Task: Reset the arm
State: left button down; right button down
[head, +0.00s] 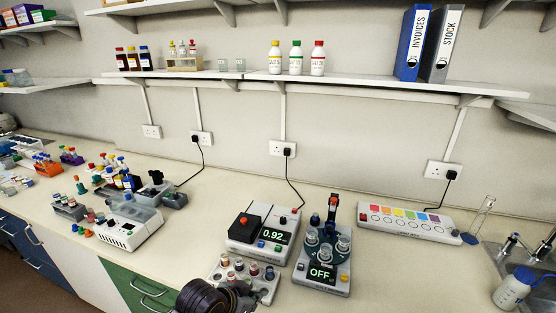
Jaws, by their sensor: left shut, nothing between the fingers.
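My left gripper (222,297) shows as a dark rounded shape at the bottom edge, left of centre. It is shut and empty, and its lower part is cut off by the frame. It is in front of a pale rack (262,292) of small capped vials and hides part of that rack's near side. I cannot tell whether it touches the rack. My right gripper is not in view.
Behind the rack stands a device reading 0.92 (241,243). To its right is a device reading OFF (321,286) with several vials. A coloured-button strip (405,223), a white bottle (513,289) and a sink are further right. A white box device (128,225) stands left.

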pick_arm(q)
jog(key=s+a+f+n+g+y, duration=0.1)
jog(key=s+a+f+n+y, duration=0.15)
jog(key=s+a, duration=0.45)
jog(key=s+a+f+n+g+y, duration=0.1)
jog(key=s+a+f+n+y, duration=0.15)
jog(key=s+a, duration=0.45)
notch_tip(320, 180, down, 35)
jog(key=s+a+g+h, duration=0.1)
jog(key=s+g, duration=0.1)
jog(key=s+a+f, duration=0.2)
jog(key=s+f, duration=0.7)
jog(key=s, duration=0.2)
jog(key=s+a+f+g, duration=0.1)
jog(key=s+a+f, duration=0.1)
jog(key=s+f, duration=0.8)
jog(key=shift+s+a, duration=0.2)
jog(key=shift+s, duration=0.2)
jog(key=c, duration=2.2)
grip_release()
